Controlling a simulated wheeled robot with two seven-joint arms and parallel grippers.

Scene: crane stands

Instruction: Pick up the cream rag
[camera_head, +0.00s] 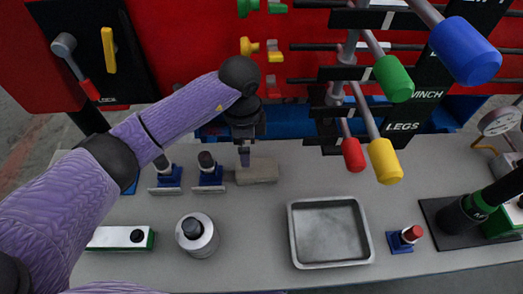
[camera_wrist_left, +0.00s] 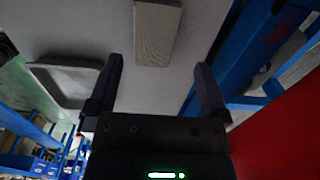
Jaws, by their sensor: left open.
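The cream rag (camera_head: 258,172) is a folded block lying on the grey worktop, towards its back edge. My left gripper (camera_head: 245,158) points down just behind and left of the rag in the head view. In the left wrist view, the rag (camera_wrist_left: 156,32) lies ahead of the fingertips, in line with the gap between them. My left gripper (camera_wrist_left: 158,72) is open and empty there, apart from the rag. My right gripper is not in view.
Small blue-based devices (camera_head: 210,174) stand left of the rag. A metal tray (camera_head: 330,262) and a grey canister (camera_head: 198,238) are nearer the front. Coloured-knob levers (camera_head: 385,162) overhang the worktop on the right. A red panel (camera_head: 190,40) stands behind.

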